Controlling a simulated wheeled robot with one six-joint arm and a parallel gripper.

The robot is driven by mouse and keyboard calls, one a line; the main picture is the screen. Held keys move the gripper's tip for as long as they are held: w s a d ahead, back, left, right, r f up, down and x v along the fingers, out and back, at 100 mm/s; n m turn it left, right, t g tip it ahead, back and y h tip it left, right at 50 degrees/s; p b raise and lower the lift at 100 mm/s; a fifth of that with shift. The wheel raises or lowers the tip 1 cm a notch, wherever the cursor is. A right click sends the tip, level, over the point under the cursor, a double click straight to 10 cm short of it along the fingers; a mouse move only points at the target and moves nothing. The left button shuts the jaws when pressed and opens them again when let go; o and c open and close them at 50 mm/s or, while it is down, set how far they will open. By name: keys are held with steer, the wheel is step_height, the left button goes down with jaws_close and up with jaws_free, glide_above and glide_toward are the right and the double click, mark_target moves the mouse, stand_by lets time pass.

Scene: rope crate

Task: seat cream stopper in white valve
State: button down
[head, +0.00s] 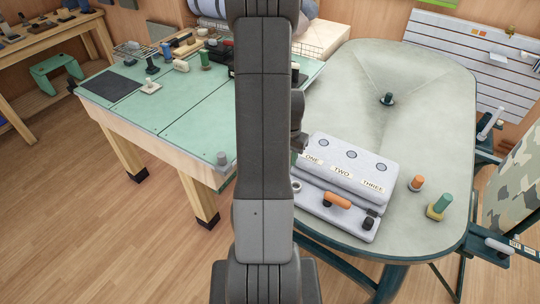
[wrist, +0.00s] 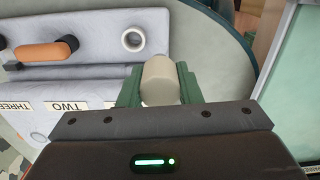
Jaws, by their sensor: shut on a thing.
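My gripper (wrist: 160,84) is shut on the cream stopper (wrist: 160,80), a plain short cylinder between its green fingers in the wrist view. The white valve (wrist: 133,39) is a ring with a dark hole on the pale panel's lower step. In the wrist view it lies just beyond the stopper and a little left, apart from it in the picture. In the head view the white valve (head: 296,187) shows at the step's left end, beside my arm. My arm hides the gripper and stopper there.
The panel (head: 345,173), labelled ONE, TWO, THREE, stands on a grey-green oval table (head: 425,130). An orange handle (head: 337,201) and black knob (head: 369,223) share its step. An orange peg (head: 416,184) and green peg (head: 440,206) stand to the right. A cluttered green workbench (head: 150,118) is left.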

steer(key=s+d+r+m, duration=0.2)
steer(key=s+d+m, duration=0.1)
steer(key=shift+d, duration=0.2)
steer(key=shift+w, duration=0.1)
steer(key=b, duration=0.5)
glide_above(296, 188)
steer(key=shift+f, duration=2.55)
steer(key=shift+f, duration=0.15)
steer(key=shift+f+b, duration=1.2)
steer(key=shift+f, duration=0.3)
steer(key=shift+f+b, duration=1)
steer(key=shift+f, duration=0.15)
steer(key=c, duration=0.9)
jaws_free()
steer(key=shift+c, duration=0.2)
